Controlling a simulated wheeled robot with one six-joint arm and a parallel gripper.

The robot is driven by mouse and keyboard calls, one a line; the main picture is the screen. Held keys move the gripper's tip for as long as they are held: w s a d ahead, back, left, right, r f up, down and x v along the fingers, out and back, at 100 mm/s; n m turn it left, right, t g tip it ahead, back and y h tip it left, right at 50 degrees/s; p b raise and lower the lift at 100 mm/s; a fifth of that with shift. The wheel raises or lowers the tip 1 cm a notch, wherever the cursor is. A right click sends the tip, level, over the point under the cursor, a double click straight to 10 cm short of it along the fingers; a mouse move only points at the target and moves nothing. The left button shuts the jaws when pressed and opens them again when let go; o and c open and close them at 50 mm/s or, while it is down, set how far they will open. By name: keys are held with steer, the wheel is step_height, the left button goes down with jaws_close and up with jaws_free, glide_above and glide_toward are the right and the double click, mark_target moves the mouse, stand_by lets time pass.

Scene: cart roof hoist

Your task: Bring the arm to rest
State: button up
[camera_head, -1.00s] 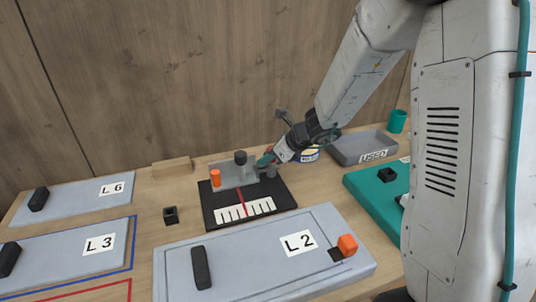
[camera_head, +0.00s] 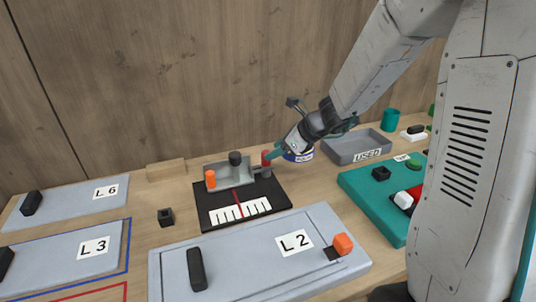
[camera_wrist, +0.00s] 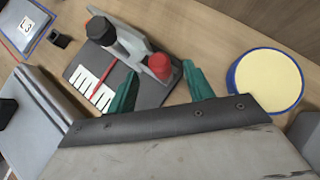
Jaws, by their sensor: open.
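My gripper (camera_head: 270,158) is near the right end of a grey device on a black base (camera_head: 212,215) with a white scale and a red line. The device has an orange knob (camera_head: 210,179), a black knob (camera_head: 235,158) and a red knob (camera_head: 266,157). In the wrist view my gripper (camera_wrist: 157,88) shows two green fingers spread apart with nothing held between them. The red knob (camera_wrist: 159,67) appears just beyond the gap between the fingers; whether they touch it I cannot tell.
A round blue-rimmed tub (camera_wrist: 268,80) stands close to the right of my gripper. A grey USED tray (camera_head: 345,148) and a teal block (camera_head: 370,205) lie further right. Grey panel L2 (camera_head: 240,262) is in front, panels L3 (camera_head: 55,258) and L6 (camera_head: 70,202) left.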

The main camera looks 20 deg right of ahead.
steer(key=shift+s+d+r, duration=0.35)
steer(key=shift+r, duration=0.05)
steer(key=s+a+r+n+g, duration=0.2)
steer(key=s+n+g, duration=0.1)
steer(key=s+n, duration=0.6)
steer(key=s+a+r+n+g, duration=0.2)
steer(key=s+n+g, duration=0.1)
steer(key=s+n, duration=0.5)
steer(key=s+d+r+n+h, duration=0.2)
steer(key=s+r+n+h, duration=0.1)
steer(key=s+n, duration=0.2)
steer(key=s+d+r+n+h, duration=0.2)
steer(key=s+n, duration=0.3)
steer(key=s, duration=0.4)
steer(key=shift+s+r+t+h, duration=0.3)
steer(key=shift+s+r+h, duration=0.05)
steer(key=shift+r+h, duration=0.5)
